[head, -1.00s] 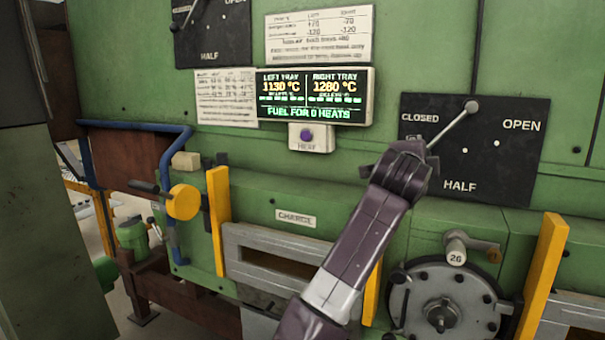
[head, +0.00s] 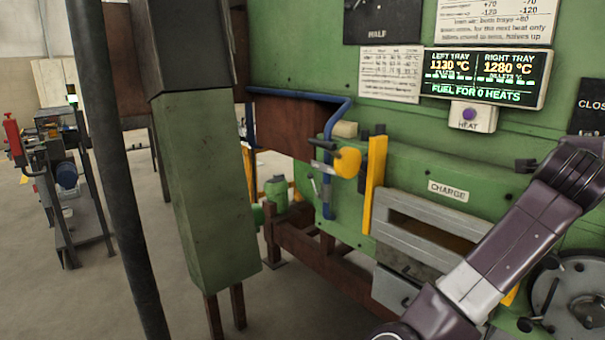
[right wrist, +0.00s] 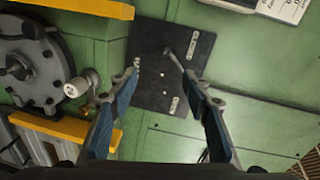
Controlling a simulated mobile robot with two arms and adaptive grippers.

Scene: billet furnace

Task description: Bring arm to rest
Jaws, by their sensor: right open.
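My right arm (head: 510,245) crosses the lower right of the head view, in front of the green furnace. My right gripper is turned away there, so its fingers are hidden. In the right wrist view my right gripper (right wrist: 163,76) is open, its two fingers spread with nothing gripped. Beyond them is the black lever panel (right wrist: 150,95). The panel's lever (right wrist: 174,60) runs toward the right finger; contact cannot be judged. The panel (head: 588,122) shows only in part at the head view's right edge. My left gripper is not in view.
The furnace front has a temperature display (head: 486,78), a heat button (head: 469,115), a yellow bar (head: 375,185) and the charge opening (head: 430,233). A green column (head: 205,190) stands left of it. A cluttered bench (head: 75,190) is far left. Open floor lies between.

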